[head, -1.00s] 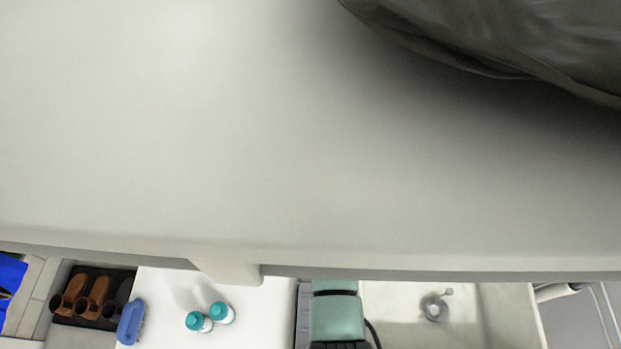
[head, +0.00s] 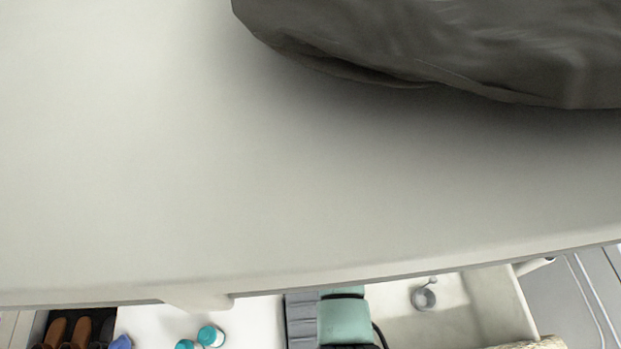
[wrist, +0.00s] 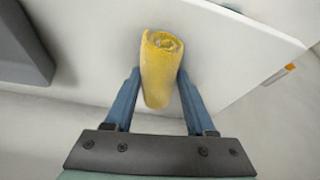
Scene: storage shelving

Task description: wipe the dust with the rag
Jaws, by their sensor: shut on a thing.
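In the wrist view my gripper (wrist: 159,92) is shut on a rolled yellow rag (wrist: 158,78), with one blue finger on each side of it. The rag's coiled end points away from the gripper. A white flat surface lies behind the rag in this view; whether the rag touches it I cannot tell. In the head view my teal gripper body (head: 345,322) shows at the bottom edge, and its fingers and the rag are out of frame. I cannot make out any dust in either view.
A wide pale shelf (head: 200,180) fills most of the head view, with a dark grey bag-like item (head: 440,50) on it. Below are two teal-capped bottles (head: 210,336), brown shoes (head: 70,332), a blue brush-like item (head: 121,342) and a pale basin (head: 450,312).

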